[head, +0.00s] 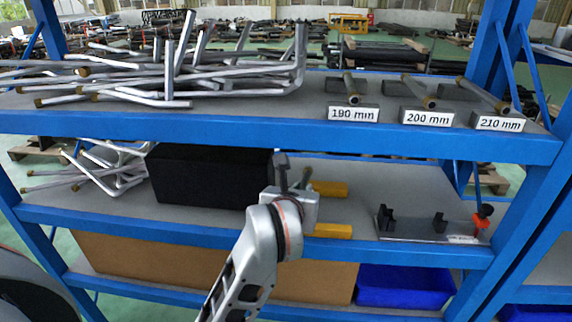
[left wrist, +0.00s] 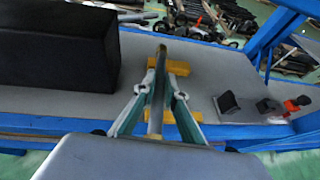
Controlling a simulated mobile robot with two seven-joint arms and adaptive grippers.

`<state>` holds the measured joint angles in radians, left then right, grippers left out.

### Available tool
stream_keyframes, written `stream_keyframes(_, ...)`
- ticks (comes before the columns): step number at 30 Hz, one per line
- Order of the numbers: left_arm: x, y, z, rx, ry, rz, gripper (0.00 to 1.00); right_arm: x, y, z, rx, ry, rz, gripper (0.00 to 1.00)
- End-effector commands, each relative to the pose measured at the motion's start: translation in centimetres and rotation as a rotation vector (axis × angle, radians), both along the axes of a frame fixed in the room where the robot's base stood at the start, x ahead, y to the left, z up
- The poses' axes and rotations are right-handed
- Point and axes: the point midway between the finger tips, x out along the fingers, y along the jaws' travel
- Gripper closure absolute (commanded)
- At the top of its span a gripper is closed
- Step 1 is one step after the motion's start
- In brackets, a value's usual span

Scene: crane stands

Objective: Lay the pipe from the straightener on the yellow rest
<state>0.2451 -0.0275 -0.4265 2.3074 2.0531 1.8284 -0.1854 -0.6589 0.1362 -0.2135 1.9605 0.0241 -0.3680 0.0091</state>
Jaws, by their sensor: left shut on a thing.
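My left gripper (head: 296,190) is over the middle shelf, shut on a grey pipe (left wrist: 156,100). In the left wrist view its fingers (left wrist: 165,88) are on both sides of the pipe, which points away from me. The pipe's far end also shows in the head view (head: 307,174). The yellow rest is two yellow blocks (head: 332,188), seen behind and below the pipe in the left wrist view (left wrist: 179,68). I cannot tell whether the pipe touches them. The straightener (head: 411,226), with black blocks and a red-collared knob, stands empty to the right. My right gripper is not in view.
A black box (head: 210,175) stands left of the gripper. Bent pipes (head: 190,75) crowd the upper shelf (head: 270,117), beside short pipes with labels 190, 200 and 210 mm. A blue bin (head: 405,287) is below. Shelf between rest and straightener is bare.

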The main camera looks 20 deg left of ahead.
Motion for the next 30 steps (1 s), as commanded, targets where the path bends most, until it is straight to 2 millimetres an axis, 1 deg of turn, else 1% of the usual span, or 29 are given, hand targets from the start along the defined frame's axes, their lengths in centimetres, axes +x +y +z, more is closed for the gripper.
stream_keyframes(1, -0.2, -1.4, -1.5, 0.008, 0.004, 0.018, 1.00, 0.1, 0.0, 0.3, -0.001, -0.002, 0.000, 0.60)
stream_keyframes(3, -0.6, -3.0, -3.1, 0.010, -0.002, 0.047, 1.00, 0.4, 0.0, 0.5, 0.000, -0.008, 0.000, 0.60)
stream_keyframes(6, -1.2, -5.0, -4.7, 0.008, -0.013, 0.076, 1.00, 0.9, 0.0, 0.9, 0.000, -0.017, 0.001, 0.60)
stream_keyframes(9, -1.7, -6.3, -5.5, 0.007, -0.022, 0.090, 1.00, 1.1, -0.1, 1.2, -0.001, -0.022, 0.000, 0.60)
stream_keyframes(13, -2.0, -7.0, -6.0, 0.007, -0.028, 0.098, 1.00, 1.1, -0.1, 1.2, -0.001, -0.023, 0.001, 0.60)
stream_keyframes(24, -2.1, -7.1, -6.1, 0.004, -0.029, 0.098, 1.00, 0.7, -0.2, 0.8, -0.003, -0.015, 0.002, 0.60)
stream_keyframes(30, -1.1, -6.8, -6.0, 0.006, -0.031, 0.099, 1.00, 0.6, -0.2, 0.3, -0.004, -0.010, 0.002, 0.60)
